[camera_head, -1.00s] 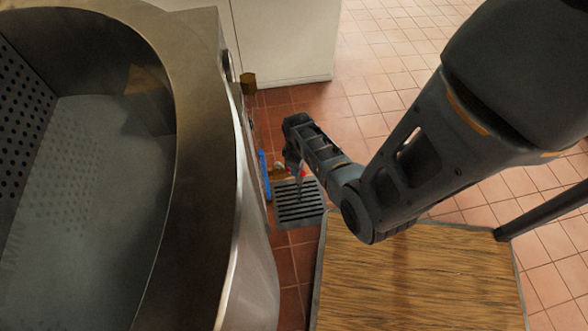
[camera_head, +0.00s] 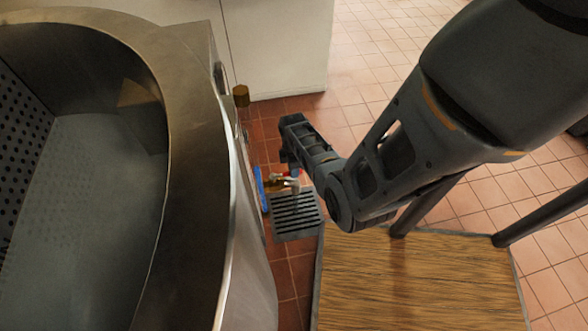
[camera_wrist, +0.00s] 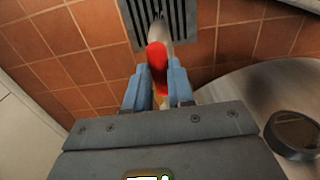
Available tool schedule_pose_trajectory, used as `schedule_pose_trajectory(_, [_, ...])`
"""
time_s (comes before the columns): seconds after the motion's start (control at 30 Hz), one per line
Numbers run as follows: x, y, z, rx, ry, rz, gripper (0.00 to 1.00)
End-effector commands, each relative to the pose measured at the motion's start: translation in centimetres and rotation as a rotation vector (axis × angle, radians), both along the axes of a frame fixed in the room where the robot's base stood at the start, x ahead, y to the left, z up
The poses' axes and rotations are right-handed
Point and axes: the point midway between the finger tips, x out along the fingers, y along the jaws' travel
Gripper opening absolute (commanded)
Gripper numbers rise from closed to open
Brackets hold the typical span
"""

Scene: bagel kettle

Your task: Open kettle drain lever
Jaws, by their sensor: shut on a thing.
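The steel kettle (camera_head: 190,150) fills the left of the head view. Its brass drain valve (camera_head: 275,184) sticks out low on its right side, with a small red lever handle (camera_head: 295,172) beside it. In the wrist view the red lever handle (camera_wrist: 157,60) stands between the blue fingers of my gripper (camera_wrist: 158,82), which is shut on it. In the head view my gripper (camera_head: 291,158) points down at the valve, and its fingertips are mostly hidden.
A floor drain grate (camera_head: 295,215) lies below the valve. A wood-topped surface (camera_head: 410,280) is at the lower right, near my arm. A white cabinet (camera_head: 280,45) stands behind. Tiled floor is open at the right.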

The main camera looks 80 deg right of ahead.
Motion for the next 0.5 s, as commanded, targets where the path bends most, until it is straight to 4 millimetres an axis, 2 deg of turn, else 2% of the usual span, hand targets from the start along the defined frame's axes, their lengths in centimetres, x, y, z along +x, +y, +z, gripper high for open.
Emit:
schedule_pose_trajectory(0.37, [0.08,-0.05,-0.06,-0.002,-0.001,0.01,0.0])
schedule_pose_trajectory(0.4, [0.08,-0.06,-0.06,-0.002,-0.001,0.01,0.24])
schedule_pose_trajectory(0.5, [0.07,-0.06,-0.05,-0.002,-0.001,0.009,0.34])
